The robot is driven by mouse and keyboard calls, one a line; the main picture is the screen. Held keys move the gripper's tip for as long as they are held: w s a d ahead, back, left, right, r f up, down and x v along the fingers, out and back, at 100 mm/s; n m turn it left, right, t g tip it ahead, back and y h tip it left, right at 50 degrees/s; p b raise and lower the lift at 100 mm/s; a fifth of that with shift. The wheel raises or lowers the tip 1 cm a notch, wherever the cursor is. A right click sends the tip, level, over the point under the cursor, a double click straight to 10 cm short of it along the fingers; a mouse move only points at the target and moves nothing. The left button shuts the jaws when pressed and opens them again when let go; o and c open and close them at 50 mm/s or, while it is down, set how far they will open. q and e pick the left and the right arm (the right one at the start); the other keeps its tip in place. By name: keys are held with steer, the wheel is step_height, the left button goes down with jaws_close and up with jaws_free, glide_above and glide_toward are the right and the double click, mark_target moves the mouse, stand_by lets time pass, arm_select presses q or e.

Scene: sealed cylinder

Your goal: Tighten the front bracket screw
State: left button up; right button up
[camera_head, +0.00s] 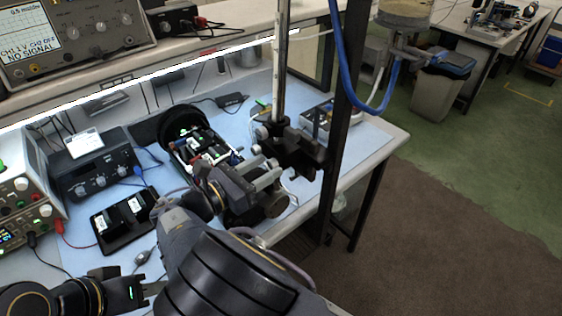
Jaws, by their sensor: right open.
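A black bracket clamp (298,150) sits on the upright metal post above the bench. Small grey screw knobs (262,132) stick out of its left side; I cannot tell which one is the front screw. My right gripper (272,178) is just below and left of the bracket, open, with its fingers pointing right. I cannot tell whether it touches the bracket or a screw, as its own body hides part of that area. My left gripper (147,290) is low at the left over the bench, apart from the bracket, and looks open and empty.
A black case with electronics (205,150) lies behind my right gripper. A black power supply (95,170) and a black tray (125,220) stand left. A dark frame post (345,110) and blue hose (345,70) rise right of the bracket.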

steer(key=shift+w+d, duration=0.3)
steer(key=shift+d, duration=0.1)
steer(key=shift+s+a+r, duration=0.1)
steer(key=shift+s+a, duration=0.05)
steer(key=shift+a, duration=0.05)
steer(key=shift+d, duration=0.1)
jaws_close()
arm_select(q)
steer(key=shift+w+d+f, duration=0.15)
steer(key=shift+w+d, duration=0.1)
steer(key=shift+d, duration=0.05)
